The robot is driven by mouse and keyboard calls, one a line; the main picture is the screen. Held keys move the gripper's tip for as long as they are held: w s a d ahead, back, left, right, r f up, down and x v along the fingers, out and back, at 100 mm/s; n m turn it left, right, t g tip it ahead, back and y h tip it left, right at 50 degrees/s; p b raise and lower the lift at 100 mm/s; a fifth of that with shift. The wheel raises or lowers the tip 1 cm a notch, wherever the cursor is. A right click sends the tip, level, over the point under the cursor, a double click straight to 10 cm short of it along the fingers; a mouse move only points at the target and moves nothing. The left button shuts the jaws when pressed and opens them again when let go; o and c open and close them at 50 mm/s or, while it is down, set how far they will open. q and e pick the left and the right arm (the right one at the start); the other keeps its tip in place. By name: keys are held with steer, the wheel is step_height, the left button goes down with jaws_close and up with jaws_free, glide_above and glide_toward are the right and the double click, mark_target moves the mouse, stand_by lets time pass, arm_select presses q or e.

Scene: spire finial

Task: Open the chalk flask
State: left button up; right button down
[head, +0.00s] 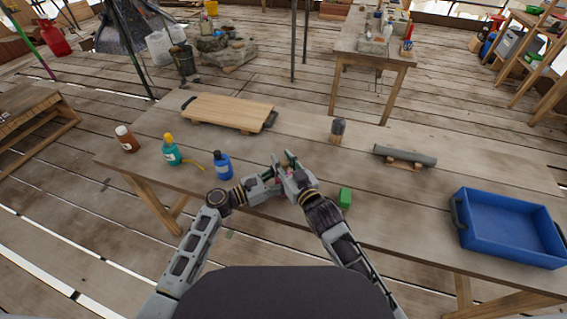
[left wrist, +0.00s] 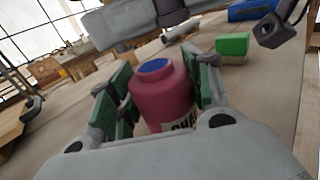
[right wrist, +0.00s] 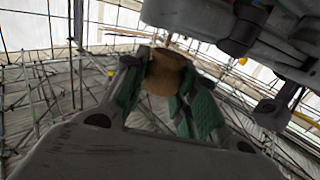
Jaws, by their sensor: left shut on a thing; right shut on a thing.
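The chalk flask (left wrist: 160,97) is maroon with a pale label reading "CHA". It stands between the green pads of my left gripper (left wrist: 160,80), which is shut on it. Its mouth shows as a blue disc with no cork in it. A brown cork stopper (right wrist: 165,72) is between the green pads of my right gripper (right wrist: 168,88), which is shut on it. In the head view both grippers are close together over the table's near edge, and I cannot make out the flask or the cork there.
A green block (head: 345,197) lies right of my grippers. A blue bottle (head: 222,165), a teal bottle (head: 171,150) and a brown bottle (head: 126,139) stand at left. A board (head: 228,112), a dark brush (head: 338,130), a grey cylinder (head: 405,155) and a blue tray (head: 510,230) are also on the table.

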mark_target(284, 162)
steer(key=shift+r, duration=2)
arm_select(q)
steer(key=o, duration=1.5)
steer(key=shift+v, duration=6.05)
steer(key=shift+f, duration=0.1)
